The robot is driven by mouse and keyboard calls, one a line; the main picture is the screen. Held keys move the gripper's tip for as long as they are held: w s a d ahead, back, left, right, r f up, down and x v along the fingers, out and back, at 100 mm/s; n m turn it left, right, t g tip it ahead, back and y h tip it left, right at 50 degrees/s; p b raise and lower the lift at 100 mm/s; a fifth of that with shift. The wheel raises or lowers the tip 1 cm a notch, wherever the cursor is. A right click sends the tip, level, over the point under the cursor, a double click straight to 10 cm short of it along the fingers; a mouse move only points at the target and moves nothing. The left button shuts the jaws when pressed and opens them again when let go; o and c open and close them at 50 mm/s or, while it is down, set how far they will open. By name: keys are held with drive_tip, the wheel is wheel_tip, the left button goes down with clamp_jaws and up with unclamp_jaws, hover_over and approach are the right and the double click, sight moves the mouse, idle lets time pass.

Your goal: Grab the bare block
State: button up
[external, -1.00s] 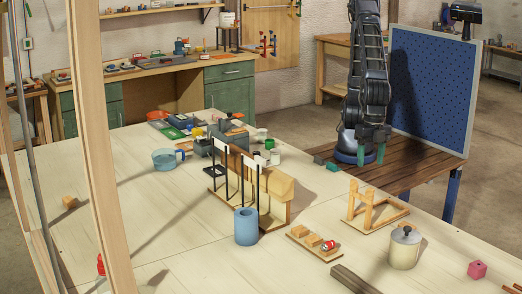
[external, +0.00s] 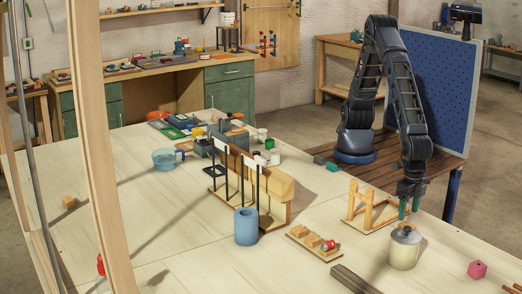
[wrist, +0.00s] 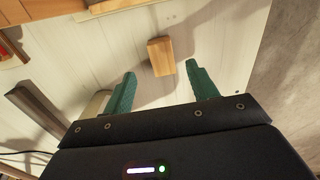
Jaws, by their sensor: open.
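A plain wooden block (wrist: 160,56) lies on the pale tabletop in the wrist view, with nothing on it. It is ahead of my gripper (wrist: 160,88), in line with the gap between the green fingertips and apart from them. My gripper is open and empty. In the external view my gripper (external: 410,207) points down just above and behind the cream lidded jar (external: 404,252). I cannot clearly make out that block there. Other plain blocks (external: 313,240) sit on a small board beside a red-wrapped piece (external: 329,246). Another loose block (external: 69,202) lies far left.
A wooden frame (external: 368,214) stands left of my gripper. A blue cylinder (external: 246,227) stands by the rack with black uprights. The tabletop at left is largely clear.

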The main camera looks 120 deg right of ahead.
drive_tip(key=shift+s+a+f, duration=0.1)
drive_tip(key=shift+f, duration=1.45)
drive_tip(key=shift+s+a+f, duration=0.1)
drive_tip(key=shift+f, duration=1.4)
drive_tip(key=c, duration=1.1)
